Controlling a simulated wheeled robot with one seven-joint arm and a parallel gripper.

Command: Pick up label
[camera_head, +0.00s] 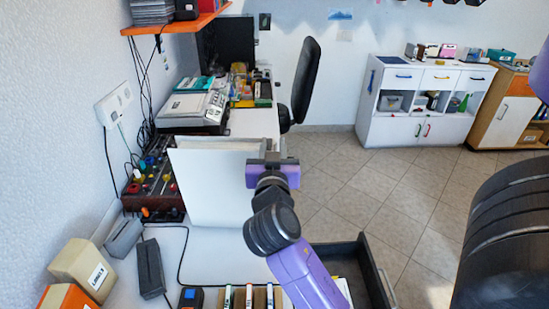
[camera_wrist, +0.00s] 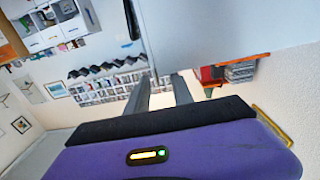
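A beige box (camera_head: 82,265) at the lower left of the head view carries a white sticker (camera_head: 97,277) with small dark writing that seems to read "Label". A separate loose label cannot be made out. My gripper (camera_head: 272,160) is raised near the middle of the head view, beside a white upright panel (camera_head: 212,190), well away from the beige box. In the wrist view my gripper's two fingers (camera_wrist: 160,85) stand apart with nothing visible between them. The box does not show in the wrist view.
An orange box (camera_head: 66,298) stands before the beige box, with two dark grey devices (camera_head: 150,268) on the white desk beside it. An open dark drawer (camera_head: 372,270) lies below my arm. A white cabinet (camera_head: 420,100) stands across the tiled floor, which is clear.

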